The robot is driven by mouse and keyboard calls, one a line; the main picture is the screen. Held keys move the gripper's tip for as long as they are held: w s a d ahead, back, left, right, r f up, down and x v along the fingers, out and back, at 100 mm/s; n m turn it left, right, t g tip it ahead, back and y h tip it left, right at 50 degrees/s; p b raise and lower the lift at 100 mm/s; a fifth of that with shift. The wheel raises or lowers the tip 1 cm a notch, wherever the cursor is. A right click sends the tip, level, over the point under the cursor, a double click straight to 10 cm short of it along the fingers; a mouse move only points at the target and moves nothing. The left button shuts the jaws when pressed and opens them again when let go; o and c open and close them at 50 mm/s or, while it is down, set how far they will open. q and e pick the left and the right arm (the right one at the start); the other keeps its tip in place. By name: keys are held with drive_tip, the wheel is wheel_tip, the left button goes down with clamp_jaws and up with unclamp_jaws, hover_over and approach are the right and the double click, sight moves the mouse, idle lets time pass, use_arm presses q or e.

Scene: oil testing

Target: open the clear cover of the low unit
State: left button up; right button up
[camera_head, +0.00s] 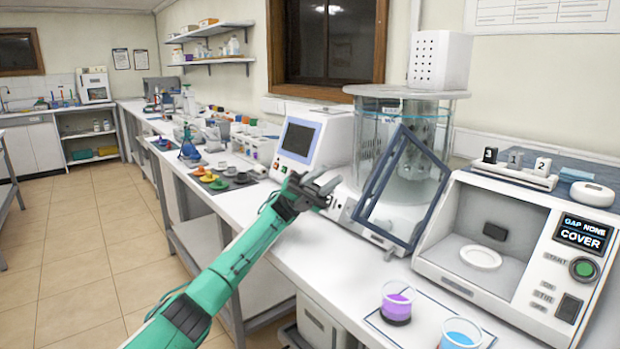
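The low white unit (535,222) stands at the right of the bench, with a recessed chamber and a display (583,234) reading "GAP NONE" and "COVER". A dark blue frame (381,177) with a see-through middle stands swung out along the unit's left edge, tilted in the picture; it looks like the clear cover, standing open. The chamber is uncovered and shows a white round dish (481,257) on its floor. My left gripper (332,192) is over the bench left of the frame, apart from it. Its fingers look spread and empty. My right gripper is out of view.
A glass cylinder apparatus (403,145) stands behind the frame. A white instrument with a screen (299,138) is behind my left gripper. Purple (397,300) and blue (461,334) beakers stand at the front. Numbered weights (514,162) sit on the unit's top.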

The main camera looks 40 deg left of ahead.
use_arm(q)
drive_tip(key=a, duration=0.5)
drive_tip(key=shift+w, duration=0.25)
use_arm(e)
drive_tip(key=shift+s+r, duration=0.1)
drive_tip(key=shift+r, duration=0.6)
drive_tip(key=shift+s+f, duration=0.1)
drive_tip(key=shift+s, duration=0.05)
